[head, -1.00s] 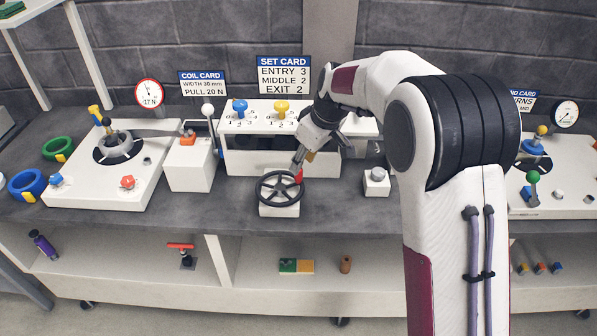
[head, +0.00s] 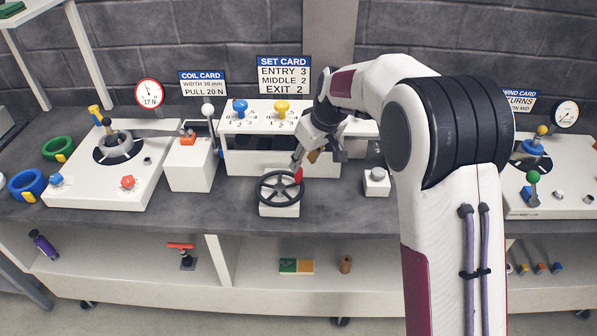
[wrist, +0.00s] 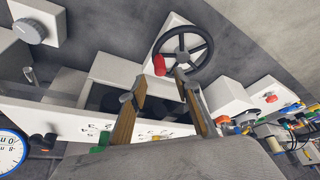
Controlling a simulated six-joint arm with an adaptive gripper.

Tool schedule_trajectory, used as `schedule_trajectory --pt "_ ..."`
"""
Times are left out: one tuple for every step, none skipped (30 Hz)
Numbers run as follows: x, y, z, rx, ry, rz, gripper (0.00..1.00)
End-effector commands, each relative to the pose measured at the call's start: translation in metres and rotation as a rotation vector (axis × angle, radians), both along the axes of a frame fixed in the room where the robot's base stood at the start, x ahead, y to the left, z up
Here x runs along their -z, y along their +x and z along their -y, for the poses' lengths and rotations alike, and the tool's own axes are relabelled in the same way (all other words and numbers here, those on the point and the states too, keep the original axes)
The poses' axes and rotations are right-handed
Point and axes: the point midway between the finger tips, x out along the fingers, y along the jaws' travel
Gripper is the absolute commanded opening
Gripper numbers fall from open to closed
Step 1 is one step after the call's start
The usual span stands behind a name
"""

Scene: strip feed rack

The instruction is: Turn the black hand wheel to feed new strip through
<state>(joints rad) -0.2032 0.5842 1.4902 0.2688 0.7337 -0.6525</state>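The black hand wheel (head: 279,188) sits on a white block at the front of the bench, with a red handle (head: 299,175) at its right rim. In the wrist view the wheel (wrist: 182,54) and its red handle (wrist: 159,65) lie just beyond my fingertips. My gripper (head: 316,158) is above and behind the wheel's right side, tilted down. In the wrist view its two brown-padded fingers (wrist: 160,79) stand apart, with the handle showing between and past their tips. I see no contact with the handle, though depth is hard to judge.
Behind the wheel stands a white roller unit (head: 233,160) with blue and yellow knobs and a set card (head: 284,76). A small white box with a grey knob (head: 376,174) is to the right. The bench in front of the wheel is clear.

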Motion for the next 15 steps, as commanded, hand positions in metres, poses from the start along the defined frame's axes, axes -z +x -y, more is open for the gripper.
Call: schedule_trajectory --pt "0.005 0.001 -0.001 0.0 -0.001 -0.002 0.32" --pt "0.008 0.002 -0.002 0.0 -0.001 -0.002 0.32" --pt "0.011 0.003 -0.003 0.0 -0.001 -0.002 0.32" --pt "0.014 0.004 -0.004 0.0 0.0 -0.001 0.32" --pt "0.017 0.005 -0.004 0.0 -0.001 -0.002 0.32" --pt "0.021 0.006 -0.005 0.0 -0.001 -0.002 0.32" --pt "0.025 0.007 -0.006 -0.001 -0.001 -0.002 0.32" --pt "0.028 0.008 -0.007 -0.001 -0.001 -0.002 0.32" --pt "0.032 0.01 -0.008 -0.001 -0.001 -0.001 0.32" --pt "0.035 0.011 -0.009 -0.001 -0.001 -0.001 0.32" --pt "0.039 0.012 -0.01 -0.001 -0.001 -0.002 0.32" --pt "0.043 0.013 -0.011 -0.001 -0.001 -0.003 0.32" --pt "0.045 0.014 -0.012 -0.001 -0.002 -0.001 0.32" --pt "0.048 0.015 -0.012 -0.001 -0.001 -0.001 0.32" --pt "0.051 0.016 -0.013 -0.001 -0.001 -0.001 0.32"
